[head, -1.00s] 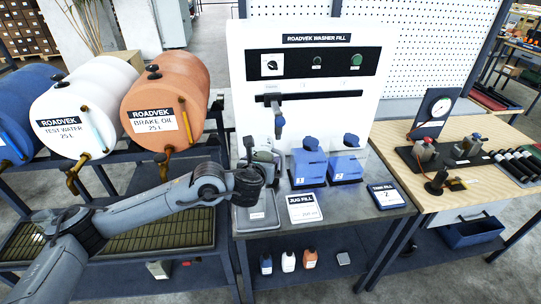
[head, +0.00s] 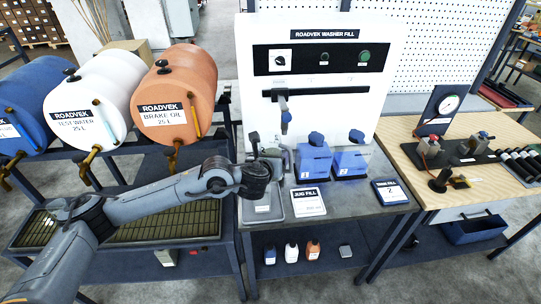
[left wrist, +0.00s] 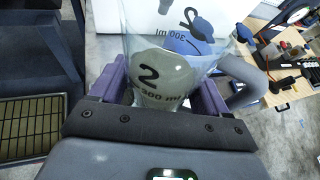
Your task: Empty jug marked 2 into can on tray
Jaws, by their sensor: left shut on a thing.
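My left gripper (left wrist: 150,120) is shut on a clear jug (left wrist: 160,75) marked 2 and 300 ml in the left wrist view. The jug's lower part looks grey-green; I cannot tell for certain how full it is. In the head view my left gripper (head: 268,170) is above the back of a grey tray (head: 262,212) on the bench, and its wrist hides most of what it holds. Blue cans marked 1 (head: 313,160) and 2 (head: 350,160) stand right of it. I cannot clearly make out a can on the grey tray. My right gripper is not in view.
The white washer fill panel (head: 315,100) with its spout (head: 286,118) stands behind. A jug fill card (head: 308,203) and a tank card (head: 390,192) lie at the bench front. Drums (head: 172,95) stand left. A wooden bench (head: 430,190) adjoins right.

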